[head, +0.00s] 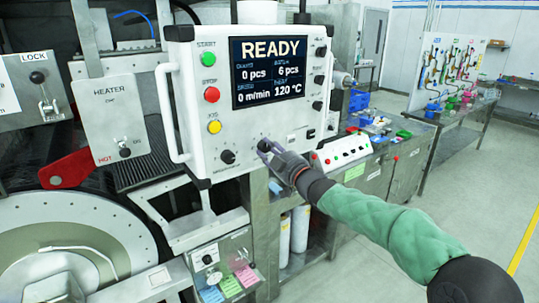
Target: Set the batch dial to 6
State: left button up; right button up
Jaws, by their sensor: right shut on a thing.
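The white control panel (205,120) has a screen (267,72) reading READY, with batch at 6 pcs, the other count at 0 pcs, 0 m/min and 120 °C. My right gripper (270,154) is at the lower edge of the panel, shut on a dark dial (264,145), which I take for the batch dial. The fingers cover most of this dial and its label, so its pointer cannot be read. Another black dial (227,156) sits free to its left. My left gripper is not in view.
Green start (207,59), red stop (211,95) and yellow jog (214,127) buttons line the panel's left side. A white handle (170,115) sticks out at the left. Several small black knobs run down the right side. A white button box (342,151) stands right of my gripper.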

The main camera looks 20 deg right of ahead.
jog(key=shift+s+r+n, duration=0.1)
jog(key=shift+r+n, duration=0.4)
jog(key=shift+r, duration=0.1)
jog(key=o, duration=0.9)
jog(key=shift+o, duration=1.2)
jog(key=shift+f, duration=0.35)
jog(key=v, duration=1.1)
jog(key=shift+s+d, duration=0.2)
jog(key=shift+s, duration=0.15)
jog(key=shift+f, duration=0.1)
